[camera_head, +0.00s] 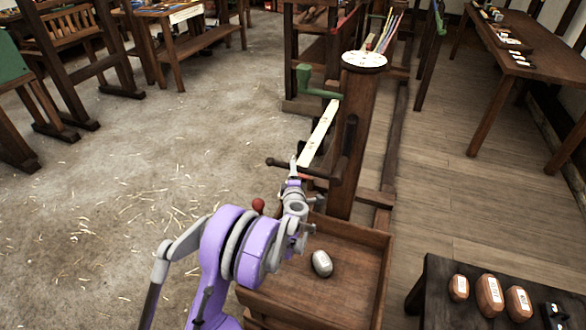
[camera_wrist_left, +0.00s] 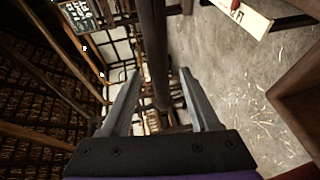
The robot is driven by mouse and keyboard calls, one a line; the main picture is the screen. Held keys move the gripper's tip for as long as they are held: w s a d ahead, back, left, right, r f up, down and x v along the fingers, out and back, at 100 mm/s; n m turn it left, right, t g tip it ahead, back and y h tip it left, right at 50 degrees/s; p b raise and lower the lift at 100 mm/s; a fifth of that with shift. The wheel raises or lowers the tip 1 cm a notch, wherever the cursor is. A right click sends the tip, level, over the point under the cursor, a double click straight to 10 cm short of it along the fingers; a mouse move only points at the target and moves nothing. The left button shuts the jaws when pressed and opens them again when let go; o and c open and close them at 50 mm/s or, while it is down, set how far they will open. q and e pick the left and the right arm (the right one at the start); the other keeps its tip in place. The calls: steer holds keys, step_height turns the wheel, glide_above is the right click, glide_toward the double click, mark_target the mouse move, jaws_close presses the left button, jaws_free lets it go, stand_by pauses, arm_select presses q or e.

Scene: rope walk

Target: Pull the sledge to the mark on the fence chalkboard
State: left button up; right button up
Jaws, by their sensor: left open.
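The sledge (camera_head: 372,262) looks like a low open wooden tray at the lower middle of the head view, with a grey weight (camera_head: 321,263) in it. A dark horizontal bar (camera_head: 276,162) juts out at a thick post above the tray. My left gripper (camera_head: 294,164) is at this bar. In the left wrist view the jaws (camera_wrist_left: 159,72) are apart, with a dark bar (camera_wrist_left: 153,40) running between them; contact cannot be told. A pale marked strip (camera_head: 319,135) lies beyond, with red at its near end. A small chalkboard (camera_wrist_left: 79,14) shows at the wrist view's upper left. My right gripper is out of view.
A green bracket (camera_head: 316,83) and a white round dial (camera_head: 364,61) are at the post. Several brown weights (camera_head: 489,296) stand on a dark stool (camera_head: 433,285) at right. A long table (camera_head: 545,52) stands at far right. The straw-strewn floor at left is open.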

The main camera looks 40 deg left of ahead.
arm_select(q)
steer(key=shift+x, duration=1.95)
jaws_close()
